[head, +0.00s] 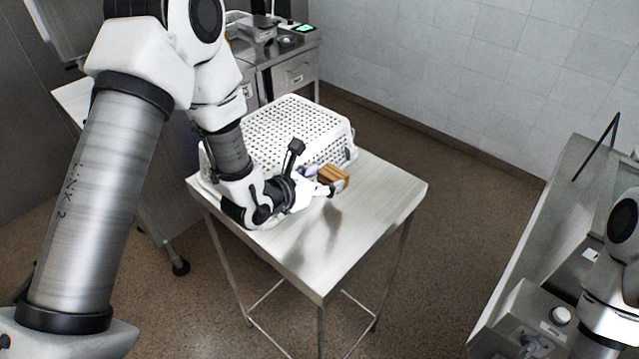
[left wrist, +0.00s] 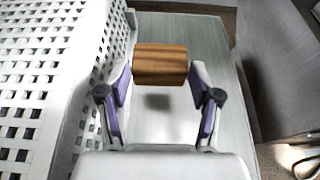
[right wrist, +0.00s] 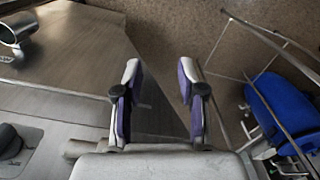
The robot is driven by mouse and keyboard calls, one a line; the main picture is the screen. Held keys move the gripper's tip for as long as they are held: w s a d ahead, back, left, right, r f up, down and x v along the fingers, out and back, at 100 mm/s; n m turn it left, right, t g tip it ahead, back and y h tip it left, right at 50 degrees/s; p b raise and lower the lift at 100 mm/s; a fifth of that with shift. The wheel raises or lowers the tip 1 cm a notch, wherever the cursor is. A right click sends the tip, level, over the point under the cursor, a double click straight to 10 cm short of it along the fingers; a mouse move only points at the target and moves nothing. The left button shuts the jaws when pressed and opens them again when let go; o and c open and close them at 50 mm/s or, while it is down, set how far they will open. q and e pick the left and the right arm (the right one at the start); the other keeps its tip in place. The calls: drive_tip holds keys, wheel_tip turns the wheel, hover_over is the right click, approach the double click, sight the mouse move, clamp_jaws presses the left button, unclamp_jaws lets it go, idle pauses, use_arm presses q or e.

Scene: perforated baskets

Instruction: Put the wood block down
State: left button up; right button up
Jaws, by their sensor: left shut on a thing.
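The wood block (head: 335,176) is brown with a striped grain. My left gripper (head: 324,185) is shut on it and holds it over the small light table (head: 375,205). In the left wrist view the block (left wrist: 160,65) lies crosswise between the two fingertips. A dark shadow on the tabletop below suggests a gap under the block. My right gripper (right wrist: 160,72) is open and empty in the right wrist view, with its fingers apart; the head view does not show it.
A white perforated basket (head: 285,125) takes up the back left of the table, beside my left gripper. The front and right of the tabletop are clear. A metal counter (head: 545,235) stands at the right. A blue object (right wrist: 280,105) shows in the right wrist view.

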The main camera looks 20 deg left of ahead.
use_arm(q)
drive_tip(key=f, duration=0.1)
drive_tip(key=f+p, duration=0.1)
drive_tip(key=f, duration=0.3)
drive_tip(key=shift+w+f, duration=0.15)
drive_tip(key=shift+w, duration=0.2)
drive_tip(key=shift+s, duration=0.15)
drive_tip(key=shift+f, duration=0.1)
drive_tip(key=o, duration=1.1)
drive_tip(key=shift+o, duration=0.2)
